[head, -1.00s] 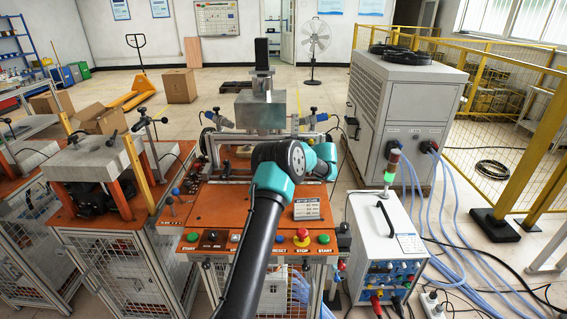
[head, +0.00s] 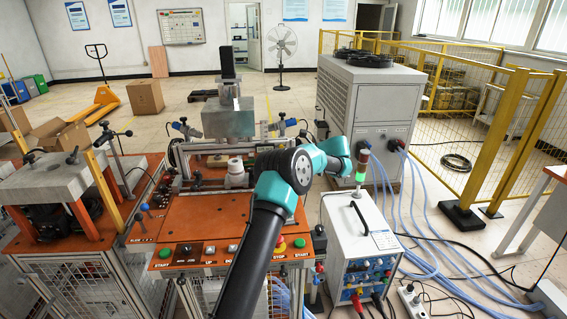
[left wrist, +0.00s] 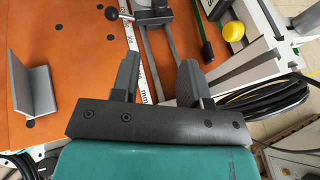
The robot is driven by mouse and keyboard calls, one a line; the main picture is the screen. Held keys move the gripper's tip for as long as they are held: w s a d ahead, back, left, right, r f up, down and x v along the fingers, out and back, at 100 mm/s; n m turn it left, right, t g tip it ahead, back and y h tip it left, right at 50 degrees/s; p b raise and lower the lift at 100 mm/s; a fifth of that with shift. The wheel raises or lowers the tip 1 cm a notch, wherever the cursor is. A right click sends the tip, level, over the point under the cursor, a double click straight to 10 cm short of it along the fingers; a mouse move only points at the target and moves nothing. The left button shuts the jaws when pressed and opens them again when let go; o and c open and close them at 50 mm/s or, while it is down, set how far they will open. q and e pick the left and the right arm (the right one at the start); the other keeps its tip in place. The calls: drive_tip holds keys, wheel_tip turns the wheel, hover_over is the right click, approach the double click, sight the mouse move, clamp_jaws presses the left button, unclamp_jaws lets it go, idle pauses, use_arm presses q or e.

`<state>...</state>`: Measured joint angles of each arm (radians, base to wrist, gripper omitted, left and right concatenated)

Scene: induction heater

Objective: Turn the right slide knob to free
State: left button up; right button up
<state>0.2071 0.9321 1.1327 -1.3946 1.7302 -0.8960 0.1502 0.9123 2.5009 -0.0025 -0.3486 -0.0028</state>
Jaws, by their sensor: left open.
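In the left wrist view, a small black-ended knob on a metal lever (left wrist: 112,13) shows at the top, beside a dark grey slide block (left wrist: 152,12). I cannot tell for sure whether it is the right slide knob, nor its setting. My left gripper (left wrist: 158,80) is open and empty, with its two fingers apart near a white millimetre scale (left wrist: 133,45). The knob lies beyond the fingertips, apart from them. In the head view my left arm crosses the orange bench (head: 200,216), and its gripper cannot be made out. My right gripper is in neither view.
A grey angled bracket (left wrist: 36,90) stands on the orange top in the wrist view. In the head view, a white power unit (head: 350,235) with a signal light stands right of the bench.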

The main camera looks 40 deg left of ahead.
use_arm(q)
drive_tip(key=shift+w+d+r, duration=0.1)
drive_tip(key=shift+d, duration=0.05)
idle(0.3)
drive_tip(key=s+d+m+t+y, duration=0.1)
drive_tip(key=s+d+m+t, duration=0.1)
drive_tip(key=s+m+t, duration=0.2)
drive_tip(key=s+t, duration=0.1)
drive_tip(key=s, duration=0.1)
drive_tip(key=shift+s+m, duration=0.3)
drive_tip(key=shift+s, duration=0.1)
drive_tip(key=shift+a, duration=0.2)
drive_tip(key=x, duration=1.7)
drive_tip(key=shift+w+a, duration=0.1)
drive_tip(key=shift+a, duration=0.05)
drive_tip(key=shift+c, duration=0.5)
